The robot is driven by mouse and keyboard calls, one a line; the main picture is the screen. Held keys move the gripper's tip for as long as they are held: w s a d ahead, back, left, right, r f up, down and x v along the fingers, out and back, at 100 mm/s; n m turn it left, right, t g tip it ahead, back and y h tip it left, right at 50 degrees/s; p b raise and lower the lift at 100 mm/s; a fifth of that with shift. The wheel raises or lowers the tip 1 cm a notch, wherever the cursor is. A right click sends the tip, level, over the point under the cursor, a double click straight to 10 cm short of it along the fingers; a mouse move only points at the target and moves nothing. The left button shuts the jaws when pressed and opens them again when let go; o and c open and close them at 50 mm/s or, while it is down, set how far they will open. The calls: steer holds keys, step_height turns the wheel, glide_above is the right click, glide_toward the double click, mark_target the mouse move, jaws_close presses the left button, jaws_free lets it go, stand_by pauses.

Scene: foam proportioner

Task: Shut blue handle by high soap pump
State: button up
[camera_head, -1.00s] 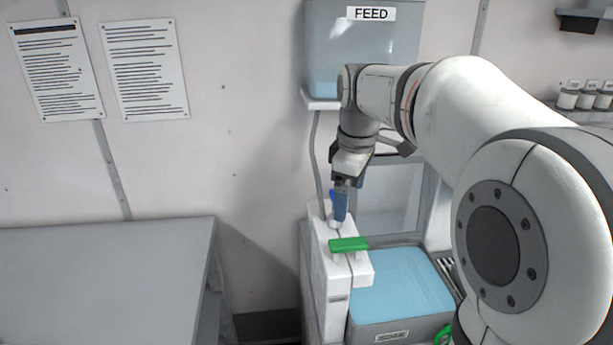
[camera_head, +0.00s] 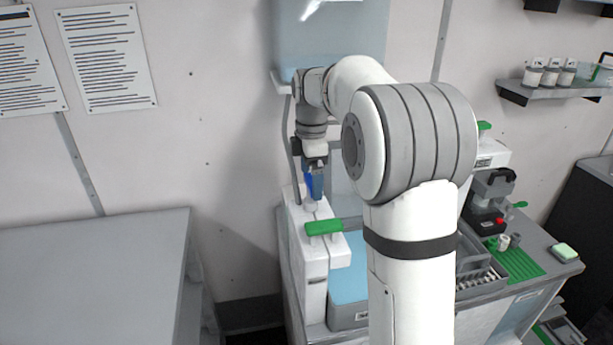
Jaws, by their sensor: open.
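The blue handle (camera_head: 309,181) stands up at the top back of the white pump block (camera_head: 304,245). My gripper (camera_head: 315,190) points down at the handle, with its fingers beside or around it; I cannot tell whether they touch it. The jaws are open. Part of the handle is hidden behind the fingers. A green handle (camera_head: 324,227) lies level across the block, nearer to me. The clear tank (camera_head: 330,40) hangs on the wall above, with a hose running down from it.
A light blue basin (camera_head: 347,285) adjoins the pump block, partly behind my arm. A grey table (camera_head: 95,265) is at the left. At the right are a green mat (camera_head: 513,262), a sponge (camera_head: 564,252) and a wall shelf with jars (camera_head: 552,75).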

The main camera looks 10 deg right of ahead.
steer(key=shift+f, duration=0.3)
